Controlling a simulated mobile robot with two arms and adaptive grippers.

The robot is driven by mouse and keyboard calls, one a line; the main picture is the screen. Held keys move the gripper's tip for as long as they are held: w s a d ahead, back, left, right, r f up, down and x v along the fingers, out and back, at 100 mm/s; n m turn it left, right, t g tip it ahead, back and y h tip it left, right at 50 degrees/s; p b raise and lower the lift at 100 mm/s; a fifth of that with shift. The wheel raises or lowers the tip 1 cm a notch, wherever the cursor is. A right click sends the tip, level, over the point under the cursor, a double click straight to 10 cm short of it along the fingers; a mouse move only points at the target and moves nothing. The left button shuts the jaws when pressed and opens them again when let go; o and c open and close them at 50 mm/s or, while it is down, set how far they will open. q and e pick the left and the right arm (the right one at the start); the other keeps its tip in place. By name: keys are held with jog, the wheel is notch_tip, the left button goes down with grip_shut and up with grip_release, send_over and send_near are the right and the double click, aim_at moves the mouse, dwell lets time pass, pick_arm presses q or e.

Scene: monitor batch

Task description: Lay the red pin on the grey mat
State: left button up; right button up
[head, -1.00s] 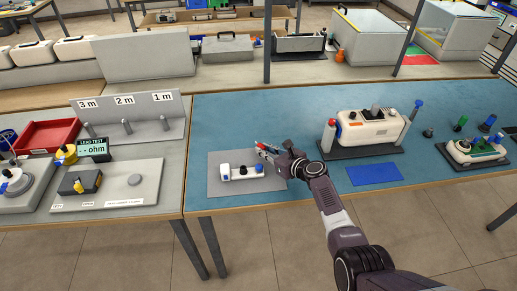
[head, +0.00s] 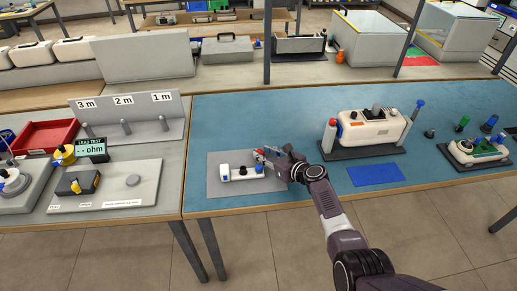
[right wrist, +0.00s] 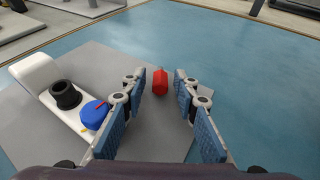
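The red pin (right wrist: 160,82) shows in the right wrist view between and just beyond my right gripper's fingertips, with a gap on both sides. It overlaps the right edge of the grey mat (right wrist: 150,140) in that view; contact with the mat is hard to judge. My right gripper (right wrist: 160,86) is open. In the head view, my right gripper (head: 266,157) is over the right part of the grey mat (head: 217,187), with a bit of red at its fingertips. My left gripper is not in view.
A white unit (head: 241,172) with a black socket and blue knob sits on the mat, close left of the gripper. A larger white device (head: 368,132) stands to the right, near a blue mat (head: 375,174). The blue tabletop in front of that device is partly clear.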

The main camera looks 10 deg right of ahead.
jog(key=shift+o, duration=0.3)
jog(key=shift+s+d, duration=0.1)
jog(key=shift+v, duration=5.9)
